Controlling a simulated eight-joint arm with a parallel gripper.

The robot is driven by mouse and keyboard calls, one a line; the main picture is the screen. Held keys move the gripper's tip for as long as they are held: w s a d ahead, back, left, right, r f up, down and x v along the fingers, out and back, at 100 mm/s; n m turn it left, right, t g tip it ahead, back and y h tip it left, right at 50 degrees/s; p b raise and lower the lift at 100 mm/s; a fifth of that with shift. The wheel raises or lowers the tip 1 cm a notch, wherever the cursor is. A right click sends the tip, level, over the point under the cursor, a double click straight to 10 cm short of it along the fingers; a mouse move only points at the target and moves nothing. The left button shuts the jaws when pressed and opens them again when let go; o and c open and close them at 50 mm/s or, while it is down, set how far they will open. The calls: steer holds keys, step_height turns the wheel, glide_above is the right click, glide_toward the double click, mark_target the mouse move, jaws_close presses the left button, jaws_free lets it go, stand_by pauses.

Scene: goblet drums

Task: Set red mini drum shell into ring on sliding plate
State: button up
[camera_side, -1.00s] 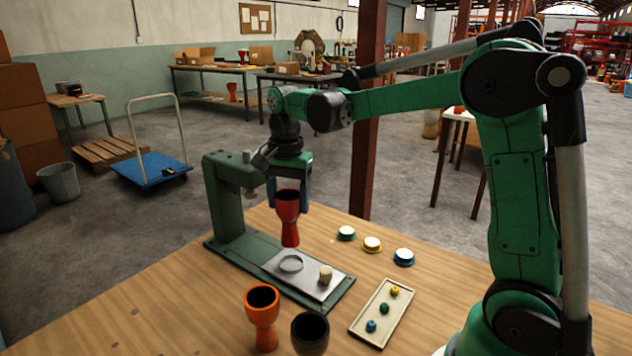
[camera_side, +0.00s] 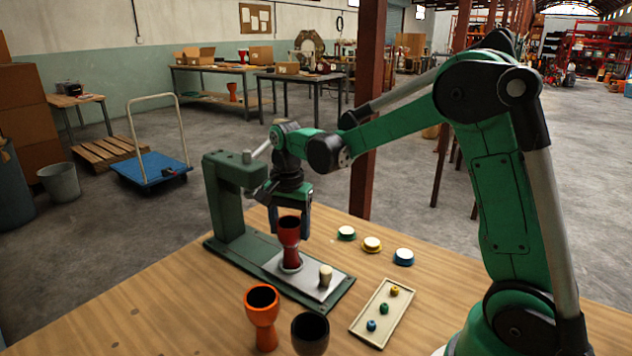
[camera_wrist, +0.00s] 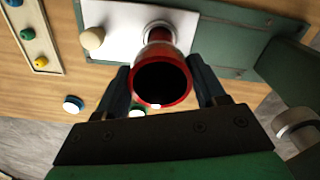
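The red mini drum shell (camera_side: 289,236) is upright, its dark open mouth facing up. Its foot is at the pale ring (camera_side: 291,269) on the light sliding plate (camera_side: 310,283), and appears to be inside the ring. My gripper (camera_side: 290,231) points down with one finger on each side of the shell. The wrist view shows the shell's red rim (camera_wrist: 189,84) between the dark fingers, which lie close against it. The ring (camera_wrist: 158,25) partly shows beyond the shell. The exact seating of the foot is hidden.
A green press frame (camera_side: 226,205) stands behind and left of the plate. A pale knob (camera_side: 325,276) is on the plate. An orange shell (camera_side: 262,316) and a black one (camera_side: 310,334) stand in front. A tray (camera_side: 364,325) with coloured pegs and several lids lie right.

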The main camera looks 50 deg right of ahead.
steer(key=o, duration=0.4)
steer(key=shift+c, duration=0.2)
steer(key=shift+r, duration=0.1)
step_height(320, 180, up, 12)
steer(key=s+a+f+n+t, duration=0.7)
steer(key=s+n, duration=0.2)
steer(key=n, duration=0.5)
steer(key=shift+s, duration=0.4)
